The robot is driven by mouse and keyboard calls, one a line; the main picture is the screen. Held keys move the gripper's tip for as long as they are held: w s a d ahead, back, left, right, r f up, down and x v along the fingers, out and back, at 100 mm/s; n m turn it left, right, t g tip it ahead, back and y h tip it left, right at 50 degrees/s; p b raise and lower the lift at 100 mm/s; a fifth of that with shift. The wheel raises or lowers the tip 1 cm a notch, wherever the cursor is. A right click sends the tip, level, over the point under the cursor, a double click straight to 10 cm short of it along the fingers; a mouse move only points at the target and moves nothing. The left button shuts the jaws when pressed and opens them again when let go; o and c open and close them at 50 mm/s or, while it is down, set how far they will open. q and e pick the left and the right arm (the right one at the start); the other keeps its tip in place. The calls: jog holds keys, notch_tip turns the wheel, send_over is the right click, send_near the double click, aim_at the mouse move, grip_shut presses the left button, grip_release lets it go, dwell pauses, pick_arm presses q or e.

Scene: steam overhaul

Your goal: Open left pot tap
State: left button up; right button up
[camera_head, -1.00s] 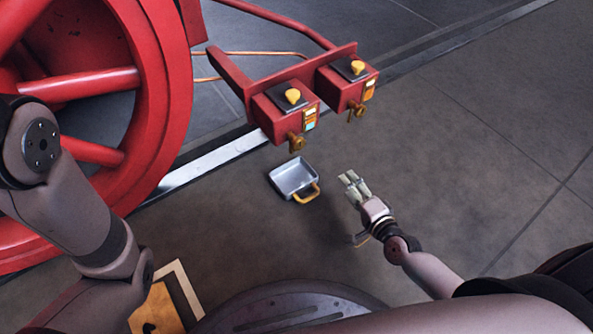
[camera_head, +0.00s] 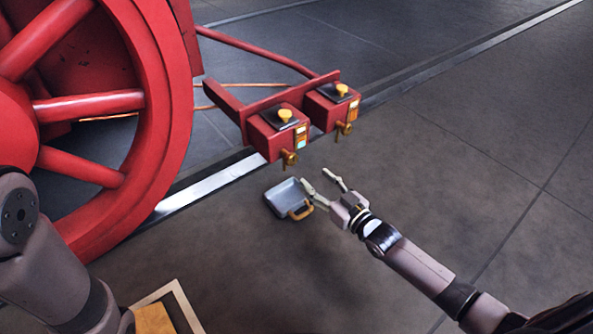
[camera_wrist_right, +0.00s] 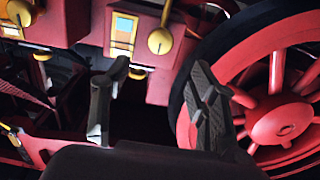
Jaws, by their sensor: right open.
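Two red box-shaped pots hang on a red bracket. The left pot (camera_head: 276,137) has a dark lid with a yellow knob, and its brass tap (camera_head: 289,158) sticks out at the front, low down. The right pot (camera_head: 330,112) has a similar brass tap (camera_head: 344,128). My right gripper (camera_head: 320,181) is open and empty, in front of the left pot's tap and apart from it. In the right wrist view its spread fingers (camera_wrist_right: 160,100) stand below the labelled red boxes (camera_wrist_right: 123,35). My left arm shows at the left edge; its gripper is out of view.
A grey tray (camera_head: 283,197) with a brass-coloured handle lies on the floor beneath the left pot, close to my right gripper in the picture. A large red wheel (camera_head: 165,120) stands at the left. The floor at the right is clear.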

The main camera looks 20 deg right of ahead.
aim_at(293, 160)
jog(key=b+x, duration=0.2)
jog(key=x, duration=0.2)
jog(key=b+x, duration=0.2)
jog(key=x, duration=0.2)
jog(key=shift+f+b, duration=0.25)
jog(key=shift+b, duration=0.05)
jog(key=shift+w+a+r, duration=0.15)
jog(key=shift+w+a, duration=0.1)
jog(key=shift+w, duration=0.45)
jog(key=c, duration=1.2)
jog(key=shift+o, duration=0.2)
jog(key=shift+r, duration=0.1)
